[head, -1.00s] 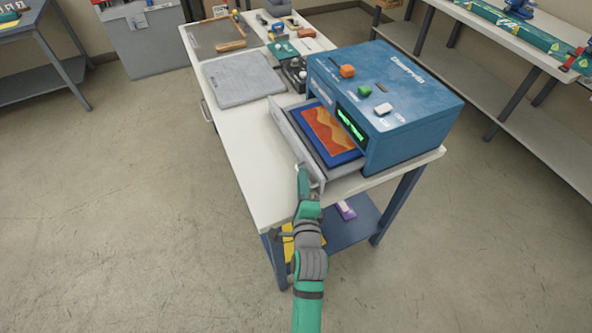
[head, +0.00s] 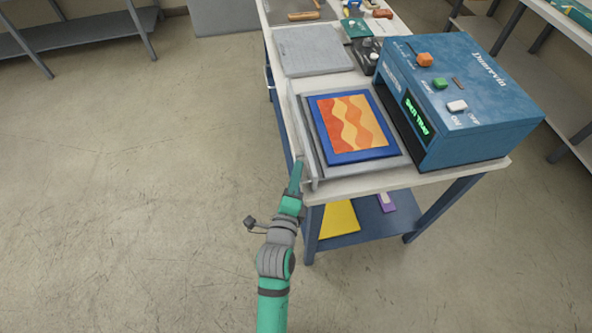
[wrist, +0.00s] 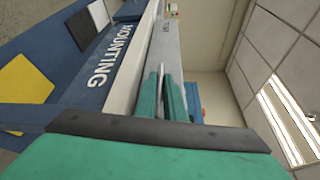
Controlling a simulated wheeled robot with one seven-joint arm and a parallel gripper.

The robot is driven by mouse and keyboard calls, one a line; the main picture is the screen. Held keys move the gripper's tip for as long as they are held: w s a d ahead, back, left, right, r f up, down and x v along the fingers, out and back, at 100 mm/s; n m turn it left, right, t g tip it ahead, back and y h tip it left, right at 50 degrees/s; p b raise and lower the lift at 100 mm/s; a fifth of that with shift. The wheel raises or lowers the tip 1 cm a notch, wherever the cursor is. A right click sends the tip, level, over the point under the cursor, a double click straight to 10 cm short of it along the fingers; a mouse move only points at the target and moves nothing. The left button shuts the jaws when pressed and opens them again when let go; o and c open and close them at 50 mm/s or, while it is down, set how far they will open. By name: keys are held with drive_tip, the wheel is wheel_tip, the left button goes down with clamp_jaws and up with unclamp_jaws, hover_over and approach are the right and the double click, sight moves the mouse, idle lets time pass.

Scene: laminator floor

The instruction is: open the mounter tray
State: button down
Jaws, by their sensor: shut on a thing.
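The blue mounter (head: 465,95) stands on the white bench, with a lit green display on its front. Its grey tray (head: 305,135) is slid far out to the left. A blue-bordered print with orange and yellow waves (head: 350,125) lies flat on it, clear of the housing. My gripper (head: 298,172) is at the tray's outer front wall, near its lower corner, shut on the tray's handle. In the wrist view the green fingers (wrist: 163,100) close around a thin light piece; the handle itself is mostly hidden.
The white bench top (head: 345,187) has a grey flat board (head: 312,50) behind the tray and small tools further back. A lower blue shelf holds a yellow sheet (head: 340,218) and a purple item (head: 386,202). The floor (head: 130,180) to the left is clear.

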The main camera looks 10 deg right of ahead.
drive_tip(key=shift+a, duration=0.15)
drive_tip(key=c, duration=1.8)
unclamp_jaws()
drive_tip(key=shift+c, duration=0.2)
drive_tip(key=shift+s, duration=0.1)
drive_tip(key=v, duration=1)
drive_tip(key=shift+s, duration=0.3)
drive_tip(key=shift+w+a, duration=0.15)
drive_tip(key=shift+s, duration=0.2)
